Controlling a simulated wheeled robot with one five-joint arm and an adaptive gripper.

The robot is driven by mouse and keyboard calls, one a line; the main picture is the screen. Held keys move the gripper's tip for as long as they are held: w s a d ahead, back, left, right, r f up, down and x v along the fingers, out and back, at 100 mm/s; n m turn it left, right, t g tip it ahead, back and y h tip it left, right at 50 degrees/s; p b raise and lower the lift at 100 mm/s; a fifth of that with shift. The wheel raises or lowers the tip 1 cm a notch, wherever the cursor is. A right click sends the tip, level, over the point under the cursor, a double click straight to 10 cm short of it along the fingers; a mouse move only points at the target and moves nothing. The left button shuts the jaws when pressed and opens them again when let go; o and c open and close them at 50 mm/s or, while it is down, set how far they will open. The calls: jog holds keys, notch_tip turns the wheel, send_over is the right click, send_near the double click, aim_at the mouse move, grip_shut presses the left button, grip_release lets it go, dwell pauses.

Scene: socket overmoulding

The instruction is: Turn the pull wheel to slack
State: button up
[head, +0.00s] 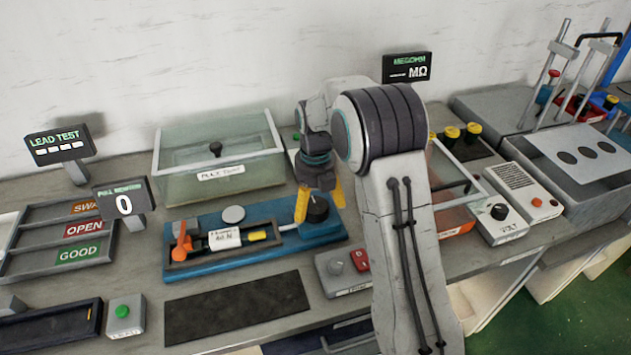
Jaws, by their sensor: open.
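The pull wheel (318,210) is a dark round knob at the right end of a blue pull-test bench (200,266). My gripper (320,202) points down over it, with one yellow finger at its left and the other behind its right. The gripper is open. I cannot tell whether the fingers touch the wheel. A rod runs left from near the wheel toward a yellow piece and a white label (224,239). An orange clamp lever (181,243) stands at the bench's left end. The pull display (124,202) reads 0. The wheel's marks are too small to read.
A clear lidded box (220,160) stands behind the bench. A dark mat (237,308) lies in front. Sorting trays (70,247) are at left. My arm hides part of the table.

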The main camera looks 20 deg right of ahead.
aim_at(315, 205)
notch_tip(315, 205, up, 10)
dwell(0.5)
jog(key=shift+r, duration=0.1)
dwell(0.4)
